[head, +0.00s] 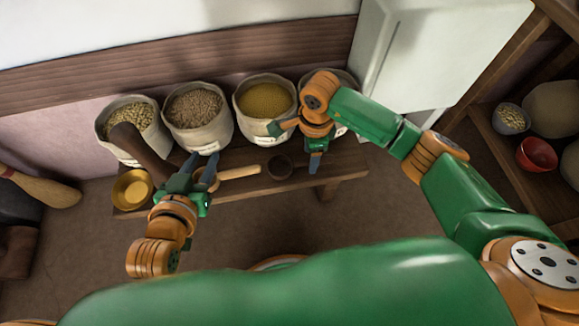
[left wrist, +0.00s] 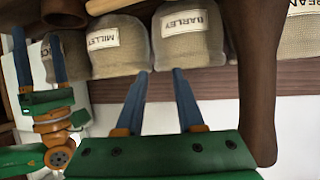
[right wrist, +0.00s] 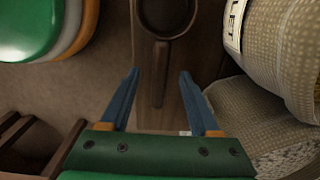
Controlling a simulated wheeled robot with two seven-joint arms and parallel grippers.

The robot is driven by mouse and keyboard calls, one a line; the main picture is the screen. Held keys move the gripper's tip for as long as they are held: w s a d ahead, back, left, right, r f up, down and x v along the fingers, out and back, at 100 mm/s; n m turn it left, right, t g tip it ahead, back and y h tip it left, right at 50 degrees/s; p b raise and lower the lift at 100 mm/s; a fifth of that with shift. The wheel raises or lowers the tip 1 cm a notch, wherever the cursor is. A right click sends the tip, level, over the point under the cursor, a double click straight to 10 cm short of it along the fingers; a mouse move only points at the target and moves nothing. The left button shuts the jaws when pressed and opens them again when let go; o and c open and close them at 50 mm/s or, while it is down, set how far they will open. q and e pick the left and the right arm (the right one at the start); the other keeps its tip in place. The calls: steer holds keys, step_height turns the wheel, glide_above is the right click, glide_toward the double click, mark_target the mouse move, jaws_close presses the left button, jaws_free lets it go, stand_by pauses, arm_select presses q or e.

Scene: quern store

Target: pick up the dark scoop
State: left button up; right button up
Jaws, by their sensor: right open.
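The dark scoop (head: 280,168) lies on the wooden bench, its round bowl to the right of a light wooden scoop (head: 240,172). In the right wrist view the dark scoop's handle (right wrist: 159,75) points down the picture, between the two fingers of my right gripper (right wrist: 160,73). That gripper (head: 296,146) is open and empty above the handle end, which it partly hides in the head view. My left gripper (head: 203,157) is open, near the light scoop's bowl end; its fingers (left wrist: 161,72) have nothing between them in the left wrist view.
Several open sacks of grain, one of them with yellow grain (head: 264,100), stand along the bench's back. A brass bowl (head: 132,188) and a leaning dark wooden piece (head: 137,148) are at the left. A shelf with a red bowl (head: 537,153) is at the right. Open floor lies before the bench (head: 332,178).

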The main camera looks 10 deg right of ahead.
steer(key=shift+f, duration=0.75)
arm_select(q)
steer(key=r, duration=0.1)
steer(key=w+r+t, duration=0.1)
steer(key=r, duration=0.1)
steer(key=d+r+t, duration=0.1)
steer(key=shift+w+r+h, duration=0.15)
steer(key=shift+w+h, duration=0.25)
arm_select(e)
jaws_close()
steer(key=shift+r, duration=0.1)
